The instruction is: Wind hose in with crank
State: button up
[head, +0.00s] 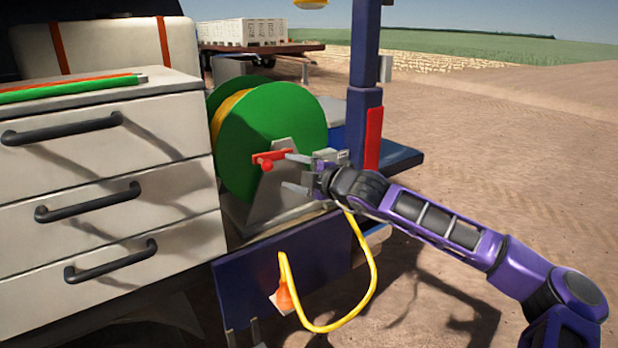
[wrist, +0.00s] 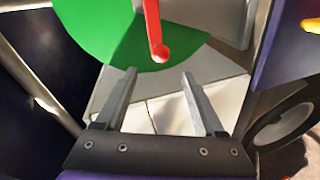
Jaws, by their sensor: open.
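A green hose reel (head: 270,125) with yellow hose wound on it stands on a grey bracket beside the drawer cabinet. A red crank (head: 271,157) with a knob sits at the front of the reel; it also shows in the wrist view (wrist: 152,25), its knob just ahead of the fingertips. The yellow hose (head: 372,285) hangs down in a loop, its end at an orange piece (head: 286,297) low on the blue panel. My gripper (head: 287,172) is open and empty, just right of the crank. In the wrist view my gripper (wrist: 158,75) has nothing between its fingers.
A white drawer cabinet (head: 110,155) with black handles stands close at the left, with green and orange rods (head: 70,88) on top. A blue post (head: 365,75) rises behind my gripper. Open dirt ground lies to the right.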

jog(key=v, duration=0.6)
jog(key=shift+s, duration=0.2)
jog(key=shift+d, duration=0.1)
